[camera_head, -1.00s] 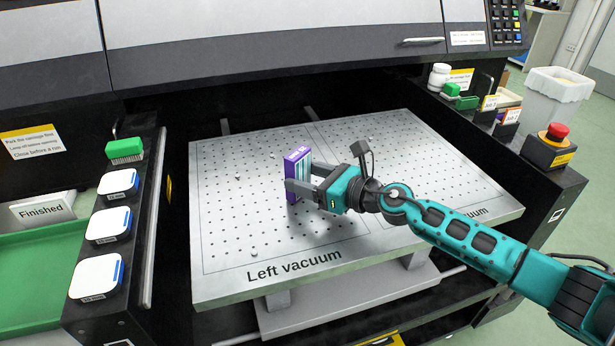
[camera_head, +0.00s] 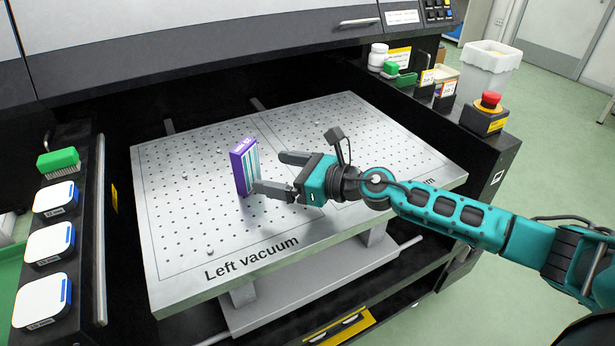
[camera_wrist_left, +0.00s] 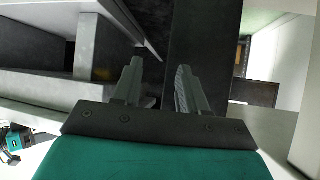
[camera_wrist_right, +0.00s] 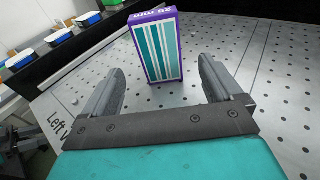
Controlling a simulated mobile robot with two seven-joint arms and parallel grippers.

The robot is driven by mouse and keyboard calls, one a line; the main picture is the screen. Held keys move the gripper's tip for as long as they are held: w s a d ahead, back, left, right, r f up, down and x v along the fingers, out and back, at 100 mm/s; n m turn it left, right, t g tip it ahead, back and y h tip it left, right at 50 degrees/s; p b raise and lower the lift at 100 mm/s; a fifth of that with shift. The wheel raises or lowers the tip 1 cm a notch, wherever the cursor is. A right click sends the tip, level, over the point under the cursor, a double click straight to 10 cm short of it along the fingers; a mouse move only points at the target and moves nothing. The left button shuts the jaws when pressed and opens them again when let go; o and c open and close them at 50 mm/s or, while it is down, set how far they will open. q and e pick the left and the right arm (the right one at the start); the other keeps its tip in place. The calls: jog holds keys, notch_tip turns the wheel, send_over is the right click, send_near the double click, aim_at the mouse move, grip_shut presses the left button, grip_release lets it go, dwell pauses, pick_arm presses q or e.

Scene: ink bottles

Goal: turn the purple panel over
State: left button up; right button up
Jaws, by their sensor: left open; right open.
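The purple panel (camera_head: 244,167) stands upright on edge on the metal vacuum table (camera_head: 330,108), left of its middle. Its face with teal and white stripes is turned toward my right gripper. My right gripper (camera_head: 267,173) is open and empty, just right of the panel and apart from it. In the right wrist view the panel (camera_wrist_right: 155,48) stands ahead of the spread fingers (camera_wrist_right: 163,88), with "25 mm" upside down on its top edge. My left gripper (camera_wrist_left: 158,90) is open and empty in the left wrist view, away from the panel; it is not in the head view.
White-topped ink boxes (camera_head: 48,244) and a green brush (camera_head: 58,161) line the left ledge. On the right ledge are a white bottle (camera_head: 378,57), a green brush and a red stop button (camera_head: 490,100). The table around the panel is clear apart from small pegs.

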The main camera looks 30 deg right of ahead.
jog(key=b+v, duration=0.1)
jog(key=v, duration=0.4)
jog(key=shift+s+d+f+b, duration=0.15)
jog(key=shift+s+d+b, duration=0.1)
jog(key=shift+s+b, duration=0.1)
jog(key=shift+s+d+r, duration=0.2)
jog(key=shift+s+d, duration=0.15)
jog(key=shift+s, duration=0.15)
jog(key=shift+b+v, duration=1.35)
jog(key=shift+v, duration=0.05)
jog(key=shift+b+v, duration=0.8)
jog(key=shift+v, duration=0.5)
jog(key=shift+p+v, duration=0.45)
jog(key=shift+v, duration=0.95)
